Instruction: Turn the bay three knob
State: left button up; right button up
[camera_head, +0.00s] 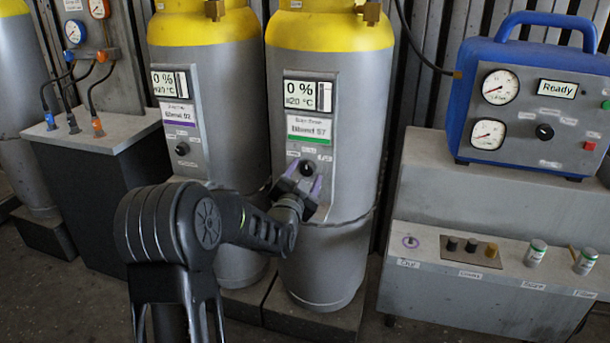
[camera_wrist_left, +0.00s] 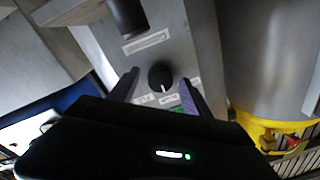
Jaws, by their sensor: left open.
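The black knob (camera_head: 307,167) sits low on the grey panel (camera_head: 312,152) of the right-hand yellow-topped cylinder (camera_head: 362,110), under a label reading Blend 07. No bay number is legible. My left gripper (camera_head: 304,178) is open in front of this knob, fingers pointing at the panel. In the left wrist view the knob (camera_wrist_left: 160,75) lies between the two purple-grey fingers of my left gripper (camera_wrist_left: 159,78), with a visible gap on each side. The knob's white mark points down in that picture. Contact is not visible. My right gripper is not in view.
A neighbouring cylinder (camera_head: 226,80) has a similar panel and its own knob (camera_head: 182,148) to the left. A blue instrument case (camera_head: 465,108) reading Ready stands on a grey bench (camera_head: 440,200) at right. A grey-topped box (camera_head: 95,135) with hoses stands at left.

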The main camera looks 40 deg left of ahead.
pick_arm(q)
jog(key=v, duration=0.7)
jog(key=shift+s+d, duration=0.15)
jog(key=shift+s, duration=0.15)
jog(key=shift+f, duration=0.1)
